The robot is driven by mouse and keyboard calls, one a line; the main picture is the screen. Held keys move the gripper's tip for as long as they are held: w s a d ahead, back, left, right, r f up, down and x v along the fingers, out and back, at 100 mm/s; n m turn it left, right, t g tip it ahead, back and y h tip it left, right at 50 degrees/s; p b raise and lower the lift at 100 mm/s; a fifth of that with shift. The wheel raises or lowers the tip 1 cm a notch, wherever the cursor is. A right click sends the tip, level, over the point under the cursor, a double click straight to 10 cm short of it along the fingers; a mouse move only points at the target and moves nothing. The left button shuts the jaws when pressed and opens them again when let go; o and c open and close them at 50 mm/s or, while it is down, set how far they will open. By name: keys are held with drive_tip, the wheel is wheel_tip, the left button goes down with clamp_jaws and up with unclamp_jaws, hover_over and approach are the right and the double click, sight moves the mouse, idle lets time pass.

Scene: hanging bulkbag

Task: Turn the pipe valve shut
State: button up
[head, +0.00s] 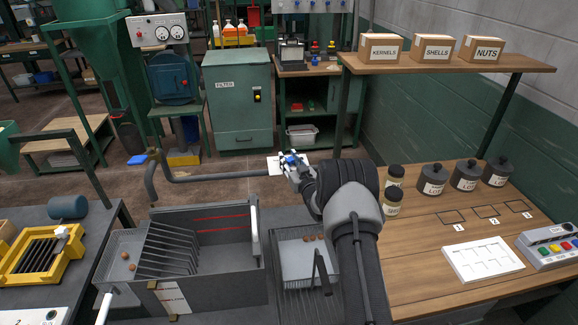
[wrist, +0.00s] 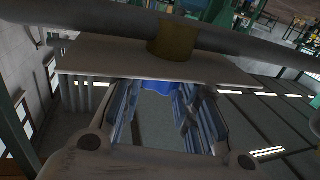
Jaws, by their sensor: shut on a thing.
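A grey pipe (head: 225,176) runs level across the middle of the head view, with a bend at its left end. The pipe also crosses the top of the wrist view (wrist: 95,18). A brass-coloured fitting (wrist: 172,42) sits on the pipe above a pale flat plate (wrist: 130,60), whose edge also shows in the head view (head: 273,164). My gripper (head: 291,160) is at the pipe's right end. In the wrist view my gripper (wrist: 160,98) is shut on a blue part, seemingly the valve handle (wrist: 158,86). Its full shape and angle are hidden by the fingers and plate.
A grey trough (head: 215,265) with slats stands below the pipe, with a mesh tray (head: 295,258) beside it. Jars (head: 433,180) and a white tray (head: 483,258) are on the right bench. A green filter cabinet (head: 238,105) stands behind. The floor between is open.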

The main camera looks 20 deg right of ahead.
drive_tip(key=shift+d+f+n+y+b, duration=0.15)
drive_tip(key=shift+n+y+b, duration=0.9)
drive_tip(key=shift+y, duration=0.65)
drive_tip(key=shift+r+n+y, duration=0.2)
drive_tip(key=shift+n+y, duration=0.15)
drive_tip(key=shift+y, duration=0.15)
drive_tip(key=o, duration=1.1)
drive_tip(key=v, duration=1.2)
drive_tip(key=shift+r, duration=0.15)
